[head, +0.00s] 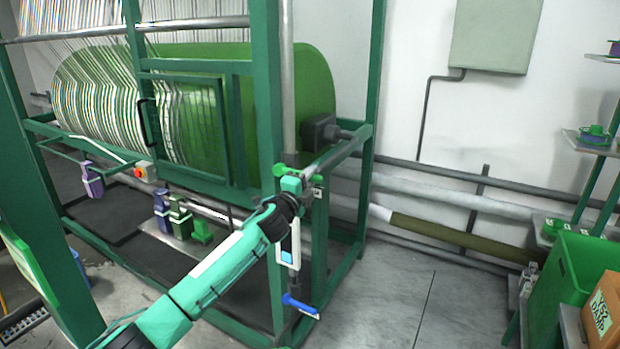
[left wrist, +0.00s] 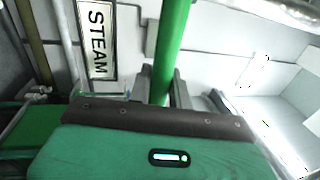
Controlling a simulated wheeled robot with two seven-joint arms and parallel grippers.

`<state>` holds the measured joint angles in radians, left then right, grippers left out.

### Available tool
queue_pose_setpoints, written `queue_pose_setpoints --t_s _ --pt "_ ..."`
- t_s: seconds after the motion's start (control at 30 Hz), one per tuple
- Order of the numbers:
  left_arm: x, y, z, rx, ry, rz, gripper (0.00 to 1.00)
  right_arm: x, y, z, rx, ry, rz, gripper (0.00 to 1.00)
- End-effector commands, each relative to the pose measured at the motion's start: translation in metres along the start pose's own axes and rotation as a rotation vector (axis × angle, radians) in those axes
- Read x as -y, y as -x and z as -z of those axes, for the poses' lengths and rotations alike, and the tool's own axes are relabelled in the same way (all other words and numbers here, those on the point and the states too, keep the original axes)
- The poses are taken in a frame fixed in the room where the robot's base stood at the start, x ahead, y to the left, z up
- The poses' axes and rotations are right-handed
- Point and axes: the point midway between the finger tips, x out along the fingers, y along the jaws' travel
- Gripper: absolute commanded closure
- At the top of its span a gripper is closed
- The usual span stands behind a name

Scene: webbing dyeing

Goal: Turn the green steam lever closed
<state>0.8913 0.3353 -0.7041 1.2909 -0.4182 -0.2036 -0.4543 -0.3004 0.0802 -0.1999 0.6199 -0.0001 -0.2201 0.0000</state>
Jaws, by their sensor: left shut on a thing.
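The green steam lever (left wrist: 172,45) shows in the left wrist view as a bright green bar running up from between my fingers. A white sign reading STEAM (left wrist: 97,40) stands to its left. My left gripper (left wrist: 164,88) is shut on the lever. In the head view my left arm reaches from the lower left to the machine's front right post, with the left gripper (head: 306,186) at the pipe there. The lever is mostly hidden behind the gripper in that view. My right gripper is in neither view.
A blue-handled valve (head: 300,305) sits low on the pipe below my left gripper. The green machine frame (head: 258,90) surrounds a large green drum (head: 315,85). A green bin (head: 590,265) and a cardboard box (head: 603,308) stand at right. The floor (head: 430,290) between is clear.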

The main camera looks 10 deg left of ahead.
Motion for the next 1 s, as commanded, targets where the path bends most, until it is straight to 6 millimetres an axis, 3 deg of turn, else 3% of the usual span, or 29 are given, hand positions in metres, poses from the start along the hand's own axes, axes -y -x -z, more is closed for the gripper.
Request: queue_pose_setpoints --t_s 0.13,0.17,0.23,0.67,1.0 --pt "-0.004 0.001 0.001 -0.001 -0.003 -0.005 1.00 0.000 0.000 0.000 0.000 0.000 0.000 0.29" --pt "-0.004 0.001 0.001 -0.001 -0.003 -0.005 0.74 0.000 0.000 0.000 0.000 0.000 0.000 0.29" --pt "-0.004 0.001 0.001 -0.001 -0.003 -0.005 0.61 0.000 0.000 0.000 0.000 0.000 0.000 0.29" --pt "-0.003 0.008 -0.001 0.001 -0.002 -0.002 0.61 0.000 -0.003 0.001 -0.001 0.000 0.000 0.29" --pt "-0.005 0.060 0.000 -0.001 -0.003 -0.003 0.61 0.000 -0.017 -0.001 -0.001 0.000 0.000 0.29"
